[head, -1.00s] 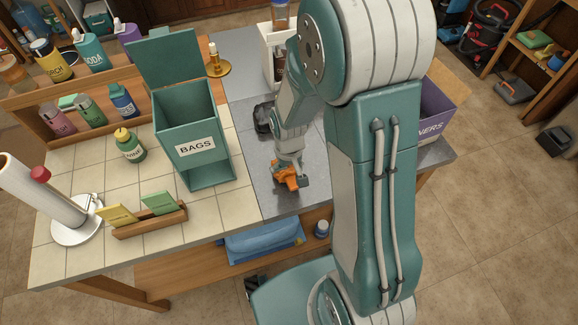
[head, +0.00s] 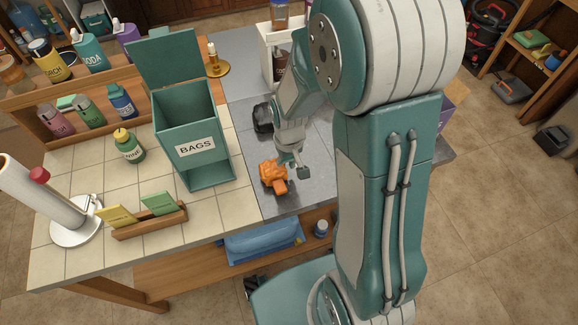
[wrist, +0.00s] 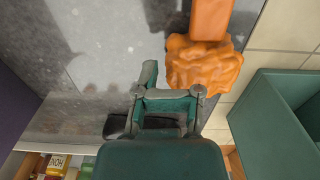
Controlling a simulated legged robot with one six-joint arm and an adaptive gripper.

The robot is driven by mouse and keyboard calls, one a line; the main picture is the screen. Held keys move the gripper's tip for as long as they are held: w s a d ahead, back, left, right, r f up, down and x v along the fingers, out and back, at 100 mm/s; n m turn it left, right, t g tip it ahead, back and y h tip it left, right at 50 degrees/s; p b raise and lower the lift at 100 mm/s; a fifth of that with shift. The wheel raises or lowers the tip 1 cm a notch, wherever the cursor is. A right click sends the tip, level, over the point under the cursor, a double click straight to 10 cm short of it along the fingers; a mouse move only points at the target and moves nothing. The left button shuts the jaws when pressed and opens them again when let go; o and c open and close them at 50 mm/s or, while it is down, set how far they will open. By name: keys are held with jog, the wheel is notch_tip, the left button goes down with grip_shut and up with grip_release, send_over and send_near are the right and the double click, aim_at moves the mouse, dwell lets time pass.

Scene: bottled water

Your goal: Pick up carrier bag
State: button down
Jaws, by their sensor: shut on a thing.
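A crumpled orange bag (head: 273,177), which I take as the carrier bag, is at my gripper (head: 289,172) over the grey part of the counter. In the wrist view the orange bag (wrist: 203,66) bulges at the upper right, over the end of one finger, with a flat orange piece extending upward. My gripper (wrist: 172,85) is shut on the bag; the other finger shows bare at its left. The exact grip is hidden by the bag. I cannot tell whether the bag touches the counter.
A teal bin labelled BAGS (head: 187,110) stands left of my gripper on the tiled counter. A dark object (head: 263,118) lies behind. A white box (head: 270,55) stands farther back. A blue folded item (head: 262,240) lies on the shelf below.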

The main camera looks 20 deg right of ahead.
notch_tip(320, 180, up, 7)
jog(key=shift+c, duration=1.4)
grip_release()
jog(key=shift+r, duration=0.1)
